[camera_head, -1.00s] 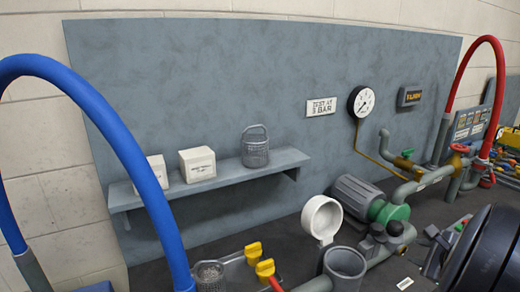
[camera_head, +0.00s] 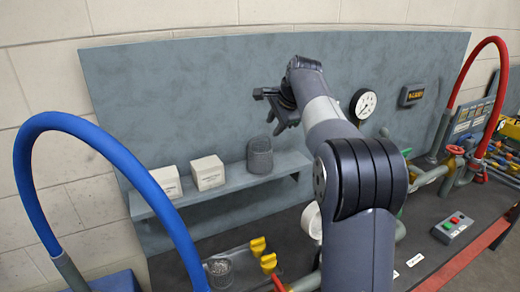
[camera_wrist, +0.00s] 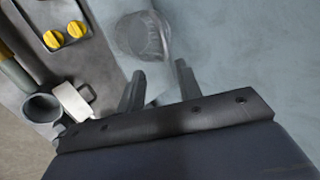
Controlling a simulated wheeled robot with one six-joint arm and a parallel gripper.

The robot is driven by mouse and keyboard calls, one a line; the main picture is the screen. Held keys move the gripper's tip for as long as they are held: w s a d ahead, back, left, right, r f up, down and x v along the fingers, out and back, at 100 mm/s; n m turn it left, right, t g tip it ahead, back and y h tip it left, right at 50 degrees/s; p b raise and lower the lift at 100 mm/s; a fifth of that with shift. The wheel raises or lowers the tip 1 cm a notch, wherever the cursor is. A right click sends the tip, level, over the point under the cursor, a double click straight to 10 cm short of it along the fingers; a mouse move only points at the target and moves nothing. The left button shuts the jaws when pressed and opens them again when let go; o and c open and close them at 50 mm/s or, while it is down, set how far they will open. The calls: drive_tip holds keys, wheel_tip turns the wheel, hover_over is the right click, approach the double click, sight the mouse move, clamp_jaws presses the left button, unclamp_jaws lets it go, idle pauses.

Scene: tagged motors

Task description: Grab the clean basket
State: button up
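A grey mesh basket (camera_head: 260,156) stands upright on the wall shelf, to the right of two white boxes. It looks clean, and it shows blurred near the top of the wrist view (camera_wrist: 142,35). A second mesh basket (camera_head: 218,268) sits low on the bench at lower left; its contents are not clear. My gripper (camera_head: 272,108) is above the shelf basket and slightly to its right in the head view. In the wrist view its two fingers (camera_wrist: 158,82) are apart with nothing between them, and the basket is beyond the fingertips.
The grey shelf (camera_head: 235,185) also holds white boxes (camera_head: 208,173). A blue hose (camera_head: 130,150) arches at left. Yellow valve handles (camera_head: 258,246) and an open white-lidded housing (camera_wrist: 75,100) are below. A wall gauge (camera_head: 364,103) is right of my gripper.

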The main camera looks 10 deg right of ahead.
sight(263, 136)
drive_tip(key=w+a+f, duration=0.1)
drive_tip(key=f, duration=0.1)
drive_tip(key=w+a+f, duration=0.1)
drive_tip(key=w, duration=0.1)
drive_tip(key=shift+w+a+f+p, duration=0.1)
drive_tip(key=shift+w+f+p, duration=0.05)
drive_tip(key=shift+f+p, duration=0.25)
drive_tip(key=shift+p+x, duration=0.95)
drive_tip(key=shift+x, duration=1.7)
drive_tip(key=shift+a, duration=0.1)
drive_tip(key=shift+c, duration=0.2)
clamp_jaws()
